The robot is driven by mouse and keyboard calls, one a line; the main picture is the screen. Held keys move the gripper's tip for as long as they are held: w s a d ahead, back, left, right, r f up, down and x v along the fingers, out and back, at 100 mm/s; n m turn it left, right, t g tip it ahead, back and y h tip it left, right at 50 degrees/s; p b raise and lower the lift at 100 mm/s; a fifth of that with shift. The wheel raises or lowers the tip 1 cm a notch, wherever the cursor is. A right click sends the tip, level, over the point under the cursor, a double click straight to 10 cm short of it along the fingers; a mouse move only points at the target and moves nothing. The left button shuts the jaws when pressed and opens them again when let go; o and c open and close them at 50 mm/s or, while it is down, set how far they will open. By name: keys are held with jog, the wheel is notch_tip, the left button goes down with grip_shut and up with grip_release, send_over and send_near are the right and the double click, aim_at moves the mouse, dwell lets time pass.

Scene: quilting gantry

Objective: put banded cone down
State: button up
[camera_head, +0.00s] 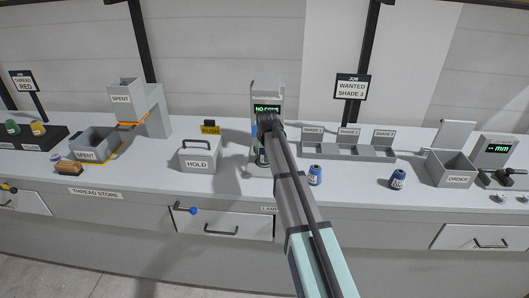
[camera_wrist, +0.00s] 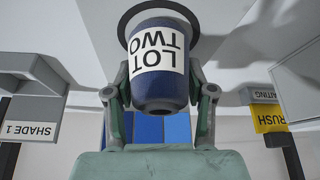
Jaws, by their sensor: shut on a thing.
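My gripper (camera_wrist: 160,92) is shut on a dark blue cone (camera_wrist: 160,88) in the wrist view, one finger on each side. The cone has a white label reading LOT TWO, upside down in that view. A dark ring (camera_wrist: 127,22) shows behind the cone's far end; I cannot tell whether they touch. In the head view my arm reaches to a grey stand (camera_head: 266,92) whose green display reads NO CONE. My arm hides much of the stand's front and the held cone there.
Two blue cones stand on the bench, one just right of my arm (camera_head: 315,175) and one farther right (camera_head: 398,179). Shade bins (camera_head: 378,153) stand behind them. The HOLD box (camera_head: 197,156) and yellow RUSH sign (camera_head: 210,128) are left. The ORDER box (camera_head: 452,169) is right.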

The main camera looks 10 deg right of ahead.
jog(key=o, duration=1.2)
jog(key=b+v, duration=0.2)
jog(key=v, duration=1)
jog(key=shift+r, duration=0.1)
